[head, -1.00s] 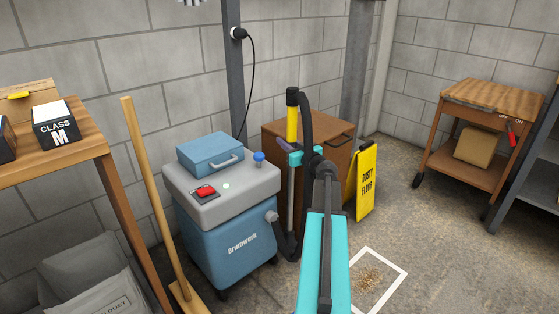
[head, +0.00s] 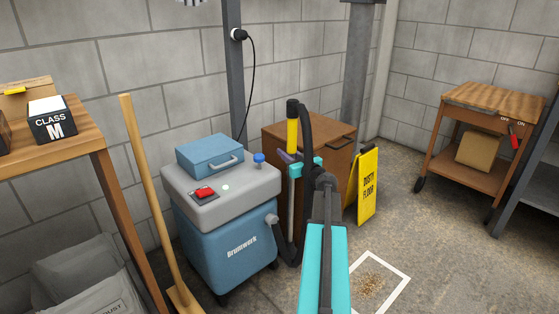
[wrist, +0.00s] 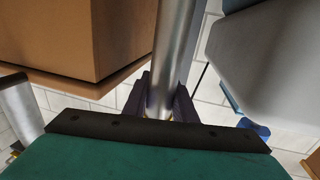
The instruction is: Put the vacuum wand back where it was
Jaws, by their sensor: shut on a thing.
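The vacuum wand has a yellow grip with a black top (head: 292,128) and a silver tube (head: 291,205). It stands upright between the blue vacuum and the brown cabinet. My gripper (head: 294,160) is shut on the tube just below the yellow grip. In the wrist view the dark fingers (wrist: 160,100) close around the silver tube (wrist: 176,45). The blue vacuum (head: 228,240) with a grey top stands left of the wand. A dark hose (head: 284,245) runs from its side port toward the wand. The wand's lower end is hard to make out, and no holder is clearly visible.
The brown cabinet (head: 330,140) stands close behind the wand. A yellow floor sign (head: 367,185) is to its right. A broom (head: 150,190) leans left of the vacuum. A white floor outline (head: 398,285) with debris lies at front right. Open floor extends right toward the cart (head: 490,95).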

